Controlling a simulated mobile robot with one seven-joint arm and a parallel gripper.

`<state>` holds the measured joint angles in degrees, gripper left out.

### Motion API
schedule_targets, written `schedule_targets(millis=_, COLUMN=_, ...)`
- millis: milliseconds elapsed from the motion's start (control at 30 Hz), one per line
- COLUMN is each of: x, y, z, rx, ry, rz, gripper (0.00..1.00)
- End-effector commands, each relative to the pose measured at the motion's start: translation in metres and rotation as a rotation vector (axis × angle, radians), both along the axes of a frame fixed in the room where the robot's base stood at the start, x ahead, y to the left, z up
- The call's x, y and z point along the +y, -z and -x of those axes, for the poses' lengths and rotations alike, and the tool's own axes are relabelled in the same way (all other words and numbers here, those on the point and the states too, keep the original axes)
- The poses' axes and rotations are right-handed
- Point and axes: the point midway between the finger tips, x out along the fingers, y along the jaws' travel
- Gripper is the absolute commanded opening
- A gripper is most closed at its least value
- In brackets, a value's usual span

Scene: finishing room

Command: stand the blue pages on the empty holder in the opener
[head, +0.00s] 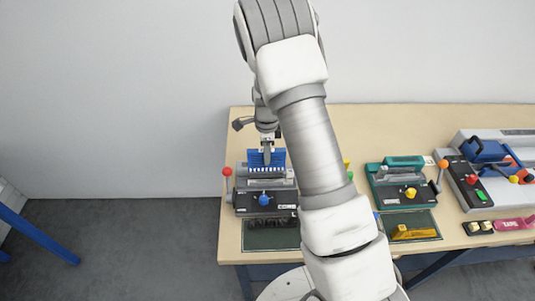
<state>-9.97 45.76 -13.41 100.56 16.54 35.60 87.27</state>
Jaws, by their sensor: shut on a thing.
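The blue pages (279,158) are upright in my gripper (266,153), which is shut on their upper part. A pale toothed strip shows along their lower edge. They are over the rear part of a dark grey and silver machine (240,205) at the table's left end, which I take for the opener. It has a red-ball lever (227,172) at its left and a blue knob (263,200) in front. I cannot tell whether the pages touch it. The empty holder is not clear to see.
A dark mat (262,240) lies in front of this machine. A green machine (396,163) stands to the right, with a yellow piece (414,232) on a mat before it. A larger grey and blue machine (486,150) is at the far right. My arm hides the table's middle.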

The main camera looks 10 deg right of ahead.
Motion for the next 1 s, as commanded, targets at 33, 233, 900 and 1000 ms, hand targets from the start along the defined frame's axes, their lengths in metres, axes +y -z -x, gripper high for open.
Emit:
schedule_targets(millis=33, x=0.0, y=0.0, z=-0.001, rx=0.0, ry=0.009, rz=0.0, gripper=0.0)
schedule_targets(millis=233, x=0.0, y=0.009, z=-0.001, rx=0.001, ry=0.019, rz=-0.001, gripper=0.0)
schedule_targets(millis=900, x=0.0, y=0.059, z=-0.001, rx=0.0, ry=0.017, rz=-0.001, gripper=0.0)
schedule_targets(millis=1000, x=0.0, y=0.058, z=-0.001, rx=0.0, ry=0.017, rz=-0.001, gripper=0.0)
